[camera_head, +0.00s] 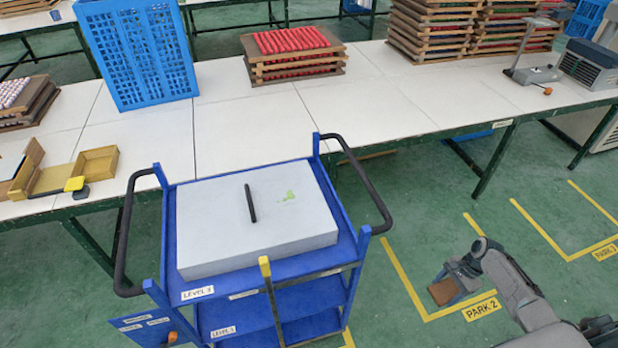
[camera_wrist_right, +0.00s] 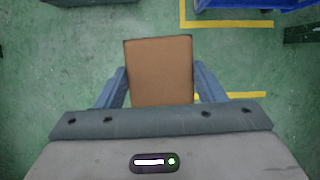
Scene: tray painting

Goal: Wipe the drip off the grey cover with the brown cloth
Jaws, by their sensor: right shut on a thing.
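The grey cover (camera_head: 225,225) lies on the top level of a blue cart, with a black handle (camera_head: 251,203) at its middle. A small green drip (camera_head: 287,197) marks the cover right of the handle. My right gripper (camera_head: 446,287) is off to the right of the cart, over the floor, shut on the brown cloth (camera_head: 442,292). In the right wrist view the cloth (camera_wrist_right: 160,72) shows as a flat brown rectangle between the two fingers. The cloth is well apart from the cover. My left gripper does not show.
The blue cart (camera_head: 285,268) has black push handles at both ends and a yellow-tipped post in front. Behind it runs a long white table (camera_head: 235,130) with a blue crate (camera_head: 137,55) and stacked trays (camera_head: 293,55). Open green floor with yellow lines lies right of the cart.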

